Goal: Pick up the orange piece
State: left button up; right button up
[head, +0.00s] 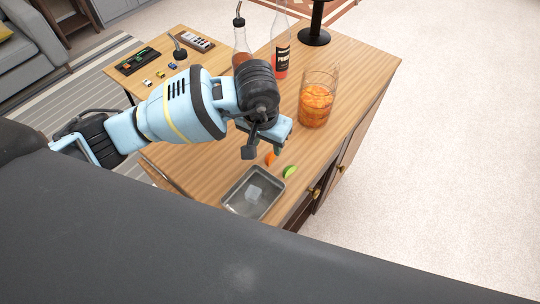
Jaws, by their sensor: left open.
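The orange piece (270,159) is a small orange wedge lying on the wooden cabinet top (370,65), partly hidden by my left gripper. A green wedge (289,171) lies just to its right and nearer me. My left gripper (258,150) is over the cabinet top, just above and left of the orange piece in the picture. It is open and holds nothing that I can see. Whether its fingers touch the orange piece cannot be told. My right gripper is not in view.
A metal tray (228,200) with a clear cube in it stands at the near edge. A glass (317,98) with orange contents stands to the right. Behind are a labelled bottle (282,50), a spouted bottle (241,45) and a black stand (314,37). The right-hand floor is clear.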

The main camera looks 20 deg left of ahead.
aim_at(270, 155)
pick_arm(q)
jog(key=f, duration=0.5)
jog(key=shift+w+d, duration=0.2)
jog(key=shift+w, duration=0.2)
grip_shut()
